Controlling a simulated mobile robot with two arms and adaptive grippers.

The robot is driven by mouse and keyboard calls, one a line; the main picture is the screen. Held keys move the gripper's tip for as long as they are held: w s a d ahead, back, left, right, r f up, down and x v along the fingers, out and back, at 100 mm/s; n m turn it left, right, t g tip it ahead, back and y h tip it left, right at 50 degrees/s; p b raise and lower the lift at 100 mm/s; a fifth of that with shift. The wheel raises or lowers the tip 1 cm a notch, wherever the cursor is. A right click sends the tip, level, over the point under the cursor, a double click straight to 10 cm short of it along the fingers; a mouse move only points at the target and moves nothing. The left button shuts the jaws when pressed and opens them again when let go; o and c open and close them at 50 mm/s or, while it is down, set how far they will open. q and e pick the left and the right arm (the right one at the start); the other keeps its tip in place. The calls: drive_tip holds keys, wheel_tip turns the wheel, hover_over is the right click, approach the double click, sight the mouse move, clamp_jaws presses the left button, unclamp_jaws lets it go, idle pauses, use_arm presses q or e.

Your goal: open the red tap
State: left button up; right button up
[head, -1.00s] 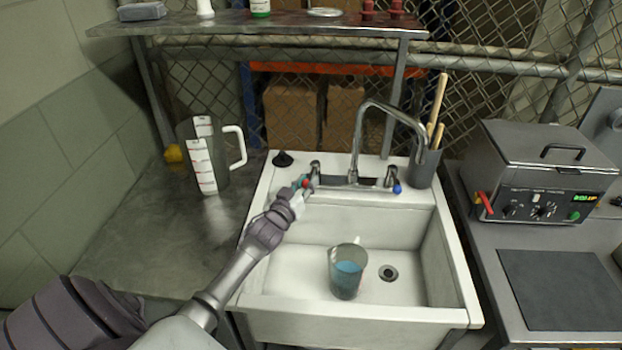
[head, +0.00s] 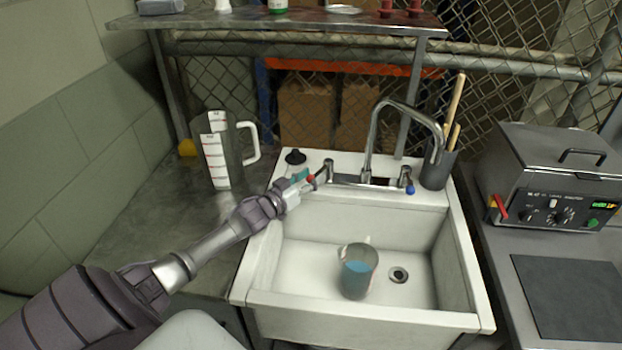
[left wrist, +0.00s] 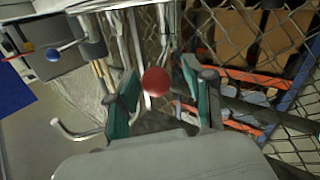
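The red tap's ball-ended handle (head: 312,179) sticks out left of its chrome valve (head: 329,168) on the sink's back ledge. Its red ball also shows in the left wrist view (left wrist: 156,82), between the two teal finger pads. My left gripper (head: 305,180) reaches in from the left at the handle's end. Its fingers (left wrist: 158,98) stand apart on either side of the ball, with gaps visible, so it looks open. I cannot tell whether a pad touches the handle. My right gripper is not in view.
The curved spout (head: 372,130) and blue tap (head: 410,189) stand to the right. A jug with blue liquid (head: 357,272) stands in the sink (head: 300,300) beside the drain. A large measuring jug (head: 215,150) is on the left counter. A dark stopper (head: 295,157) sits behind the gripper.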

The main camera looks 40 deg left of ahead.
use_arm(q)
wheel_tip(320, 180, up, 10)
idle(0.7)
drive_tip(key=shift+c, duration=0.3)
